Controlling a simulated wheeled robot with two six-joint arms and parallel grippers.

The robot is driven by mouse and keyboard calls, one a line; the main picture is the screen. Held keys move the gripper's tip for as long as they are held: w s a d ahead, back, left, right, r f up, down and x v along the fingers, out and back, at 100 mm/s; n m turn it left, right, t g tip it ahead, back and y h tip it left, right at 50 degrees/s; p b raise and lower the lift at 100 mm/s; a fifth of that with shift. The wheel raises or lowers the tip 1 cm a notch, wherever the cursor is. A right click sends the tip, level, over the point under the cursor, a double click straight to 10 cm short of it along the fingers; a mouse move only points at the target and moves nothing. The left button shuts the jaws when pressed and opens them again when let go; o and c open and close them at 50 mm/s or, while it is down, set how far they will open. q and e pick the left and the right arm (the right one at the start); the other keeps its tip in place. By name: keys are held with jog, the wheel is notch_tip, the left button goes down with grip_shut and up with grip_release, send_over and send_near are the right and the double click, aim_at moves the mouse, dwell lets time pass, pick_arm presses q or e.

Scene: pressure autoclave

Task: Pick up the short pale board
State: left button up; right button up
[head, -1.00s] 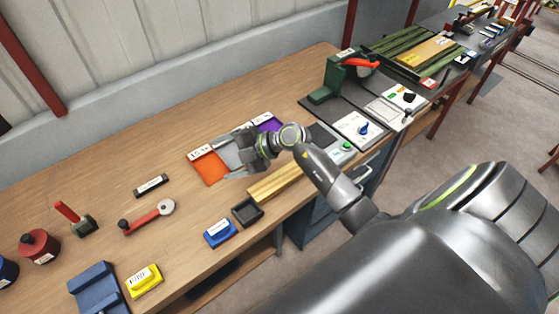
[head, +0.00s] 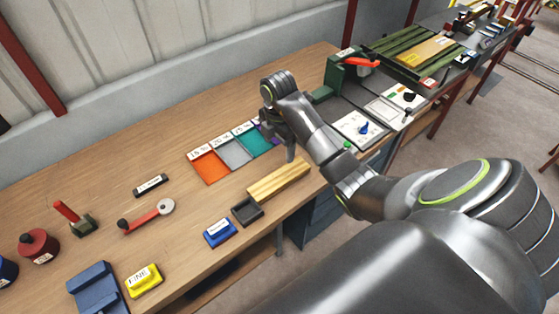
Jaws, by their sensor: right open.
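A short pale board (head: 279,182), yellowish with lengthwise lines, lies on the wooden bench near its front edge in the head view. My right gripper (head: 279,146) hangs fingers down just behind the board's right half, over the coloured squares. It is open with nothing seen between its fingers. The fingers look apart from the board; their exact height is hard to tell. The whole board shows. My left gripper is not in view.
A dark tray (head: 247,211) sits at the board's left end, with a blue block (head: 219,233) beyond. Orange (head: 210,168), grey (head: 234,153) and teal (head: 255,143) squares lie behind. A green lever press (head: 335,80) stands to the right. Another pale board (head: 425,50) lies on green slats farther right.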

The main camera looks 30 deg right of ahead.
jog(key=b, duration=0.9)
send_over(279, 177)
jog(key=f, duration=1)
jog(key=shift+s+a, duration=0.2)
jog(key=shift+s, duration=0.05)
jog(key=f+b, duration=0.3)
jog(key=shift+w+d+f+b, duration=0.1)
jog(key=shift+d+b, duration=0.1)
jog(key=shift+b, duration=0.1)
notch_tip(279, 177, down, 2)
jog(key=c, duration=1.2)
